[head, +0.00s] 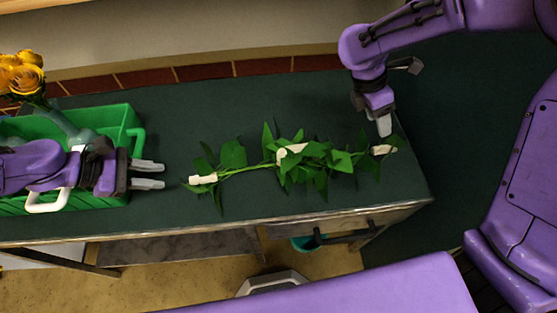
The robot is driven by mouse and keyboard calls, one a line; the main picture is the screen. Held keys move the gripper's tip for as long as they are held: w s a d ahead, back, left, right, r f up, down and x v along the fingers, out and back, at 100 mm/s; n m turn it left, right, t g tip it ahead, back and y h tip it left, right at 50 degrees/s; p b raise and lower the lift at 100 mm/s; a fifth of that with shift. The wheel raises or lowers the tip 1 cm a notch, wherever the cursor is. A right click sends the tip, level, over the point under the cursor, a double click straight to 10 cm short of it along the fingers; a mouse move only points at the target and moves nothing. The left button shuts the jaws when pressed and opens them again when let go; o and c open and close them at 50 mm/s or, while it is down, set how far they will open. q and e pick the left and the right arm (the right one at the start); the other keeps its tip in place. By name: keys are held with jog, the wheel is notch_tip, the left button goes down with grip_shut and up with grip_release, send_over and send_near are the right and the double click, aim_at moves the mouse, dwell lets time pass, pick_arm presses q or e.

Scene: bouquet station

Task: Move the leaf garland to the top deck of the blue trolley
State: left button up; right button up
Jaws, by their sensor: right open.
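The leaf garland (311,160) lies stretched left to right on the dark green table, with pale pieces at its left end, middle and right end. My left gripper (148,175) is open and empty, its fingers pointing right, a little left of the garland's left end. My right gripper (384,128) points down just above the garland's right end and is open; whether it touches the garland is unclear. No blue trolley shows in this view.
A green crate (122,119) stands at the table's left, behind and under my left arm, with yellow flowers (22,76) at its back. The dark green tabletop (215,103) is clear behind the garland. A teal container (305,243) is below the table's front edge.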

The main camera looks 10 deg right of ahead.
aim_at(188, 180)
pick_arm(q)
jog(key=shift+s, duration=0.15)
pick_arm(e)
jog(key=shift+a, duration=0.1)
jog(key=shift+s+f, duration=0.2)
pick_arm(q)
jog(key=x, duration=1)
jog(key=shift+d+f, duration=0.1)
jog(key=shift+d, duration=0.05)
pick_arm(e)
jog(key=x, duration=1)
jog(key=shift+w, duration=0.15)
pick_arm(q)
grip_shut()
pick_arm(e)
jog(key=c, duration=0.8)
grip_shut()
jog(key=shift+r, duration=0.1)
